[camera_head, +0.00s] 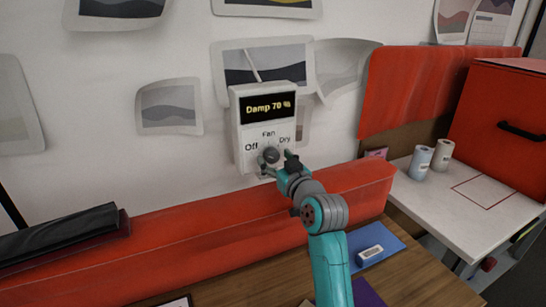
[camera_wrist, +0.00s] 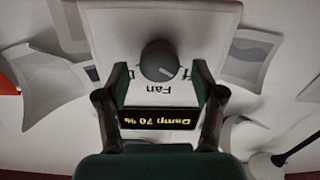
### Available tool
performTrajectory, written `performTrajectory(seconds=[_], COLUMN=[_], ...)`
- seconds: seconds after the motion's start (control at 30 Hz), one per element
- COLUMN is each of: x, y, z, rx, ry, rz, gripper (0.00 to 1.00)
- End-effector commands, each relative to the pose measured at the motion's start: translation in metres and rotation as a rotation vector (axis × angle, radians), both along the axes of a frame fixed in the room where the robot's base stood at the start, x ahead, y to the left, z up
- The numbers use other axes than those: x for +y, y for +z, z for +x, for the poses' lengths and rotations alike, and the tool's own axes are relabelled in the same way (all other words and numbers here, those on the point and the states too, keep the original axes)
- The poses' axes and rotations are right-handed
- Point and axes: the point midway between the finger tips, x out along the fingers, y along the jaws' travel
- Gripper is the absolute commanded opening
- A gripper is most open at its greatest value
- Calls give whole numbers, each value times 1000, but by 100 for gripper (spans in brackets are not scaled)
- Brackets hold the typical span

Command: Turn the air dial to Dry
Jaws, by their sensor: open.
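The air dial is a dark grey round knob (camera_head: 271,155) low on a white wall box (camera_head: 249,164), below the printed words Off, Fan and Dry. The box's display (camera_head: 268,106) reads "Damp 70 %". In the wrist view, which is upside down, the knob (camera_wrist: 159,60) shows between my fingers, with Fan below it; Off and Dry are partly covered by the fingers. Its pointer direction is hard to tell. My gripper (camera_head: 279,164) is at the knob in the head view. Its two fingers (camera_wrist: 160,78) are open, one on each side; I cannot tell whether they touch the knob.
Pictures on paper hang on the white wall around the box. A red padded ledge (camera_head: 185,245) runs below it. A white table (camera_head: 462,200) with two small rolls (camera_head: 421,163) and a red case (camera_head: 503,115) stands at right. A blue mat (camera_head: 385,236) lies on the wooden desk.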

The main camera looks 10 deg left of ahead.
Motion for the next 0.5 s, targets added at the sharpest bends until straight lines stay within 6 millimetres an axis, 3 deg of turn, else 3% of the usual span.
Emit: performTrajectory(seconds=[0.2, 0.5], x=[10, 11], y=[0, 0], z=[14, 16], rx=[1, 0], ry=[0, 0], rz=[-1, 0], gripper=[68, 68])
